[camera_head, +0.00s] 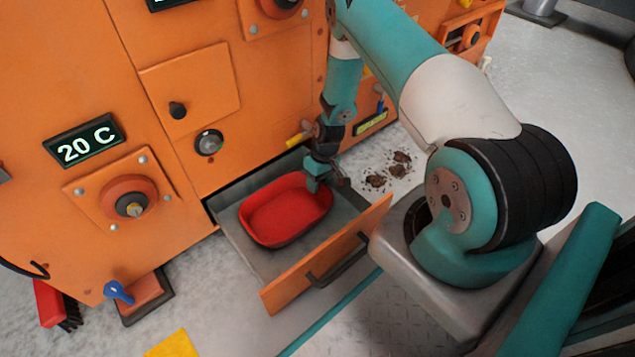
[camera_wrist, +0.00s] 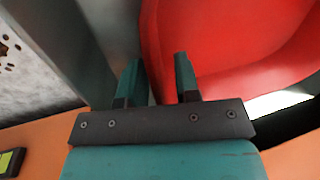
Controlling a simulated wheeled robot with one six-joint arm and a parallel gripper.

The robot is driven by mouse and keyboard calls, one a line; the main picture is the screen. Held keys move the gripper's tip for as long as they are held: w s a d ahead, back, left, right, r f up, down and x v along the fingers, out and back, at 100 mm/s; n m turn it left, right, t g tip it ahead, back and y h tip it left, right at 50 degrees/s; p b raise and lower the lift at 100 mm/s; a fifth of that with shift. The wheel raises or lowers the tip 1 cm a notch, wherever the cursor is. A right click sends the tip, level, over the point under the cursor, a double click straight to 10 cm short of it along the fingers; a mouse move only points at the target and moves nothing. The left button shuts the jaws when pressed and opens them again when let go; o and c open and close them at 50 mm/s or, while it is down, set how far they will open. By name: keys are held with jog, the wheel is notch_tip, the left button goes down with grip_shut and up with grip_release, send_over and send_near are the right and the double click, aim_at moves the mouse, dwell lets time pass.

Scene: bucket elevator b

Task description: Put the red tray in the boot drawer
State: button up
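The red tray (camera_head: 285,208) lies inside the open boot drawer (camera_head: 330,262), at the foot of the orange machine. It appears to rest on the drawer floor. My gripper (camera_head: 318,184) is at the tray's right end, low in the drawer. In the wrist view, my gripper (camera_wrist: 158,80) has its fingers apart, one over the red tray (camera_wrist: 225,40) and one outside its edge. The tray's rim runs between them, with a visible gap. Whether either finger touches the tray cannot be told.
The orange drawer front has a dark handle (camera_head: 338,262). Brown debris (camera_head: 388,172) lies on the floor to the right of the drawer. A red brush (camera_head: 57,305), a block with a blue knob (camera_head: 145,297) and a yellow piece (camera_head: 172,344) lie at the lower left.

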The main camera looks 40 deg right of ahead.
jog(key=p+v, duration=0.7)
jog(key=v, duration=0.5)
jog(key=shift+r, duration=0.2)
dwell(1.0)
